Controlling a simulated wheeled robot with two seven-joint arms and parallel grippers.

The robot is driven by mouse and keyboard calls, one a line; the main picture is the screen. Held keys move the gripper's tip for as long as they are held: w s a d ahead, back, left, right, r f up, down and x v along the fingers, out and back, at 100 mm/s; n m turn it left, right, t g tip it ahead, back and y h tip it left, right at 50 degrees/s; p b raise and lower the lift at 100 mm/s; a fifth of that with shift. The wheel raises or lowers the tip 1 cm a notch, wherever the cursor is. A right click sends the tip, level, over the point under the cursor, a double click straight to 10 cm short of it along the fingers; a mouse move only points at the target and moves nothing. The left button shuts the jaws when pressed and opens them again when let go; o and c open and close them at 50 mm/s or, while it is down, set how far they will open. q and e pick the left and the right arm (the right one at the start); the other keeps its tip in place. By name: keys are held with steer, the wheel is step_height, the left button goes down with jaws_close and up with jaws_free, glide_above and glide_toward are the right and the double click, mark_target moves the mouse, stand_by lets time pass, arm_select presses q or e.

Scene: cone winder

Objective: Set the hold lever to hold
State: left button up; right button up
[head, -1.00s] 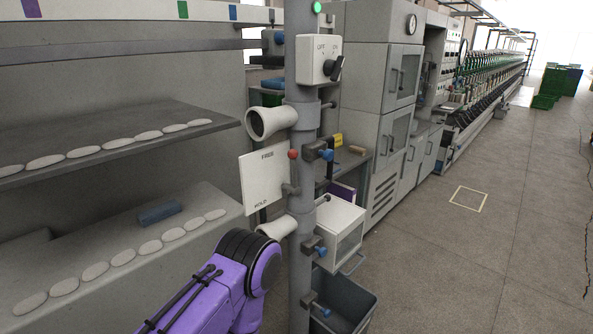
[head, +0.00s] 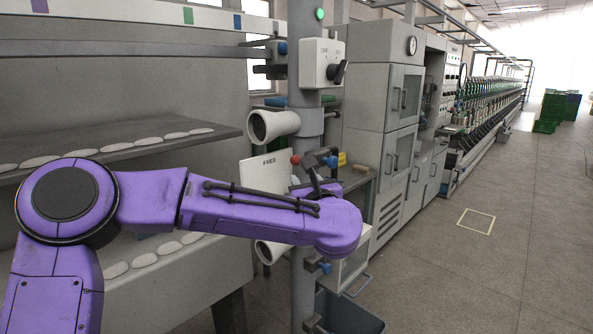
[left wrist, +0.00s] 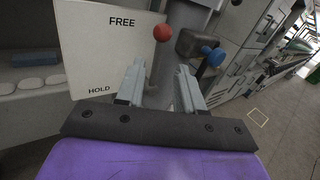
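The hold lever shows as a red ball knob (head: 295,160) at the right edge of a white plate (head: 262,172) on the grey post. In the left wrist view the knob (left wrist: 162,33) is level with the word FREE; HOLD is lower on the plate (left wrist: 90,50). My left gripper (left wrist: 160,84) is open, its two fingers apart with nothing seen between them. Its fingers point toward the post and appear below the knob in that view; I see no contact. My right gripper is not in view.
A dark clamp with a blue knob (left wrist: 212,56) sits just right of the red knob. A white cone holder (head: 272,125) and a switch box (head: 321,63) are above on the post. A grey bin (head: 350,312) stands below.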

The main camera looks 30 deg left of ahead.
mark_target(297, 168)
arm_select(q)
steer(key=p+x, duration=0.3)
steer(key=x, duration=0.6)
steer(key=shift+w+a, duration=0.25)
jaws_close()
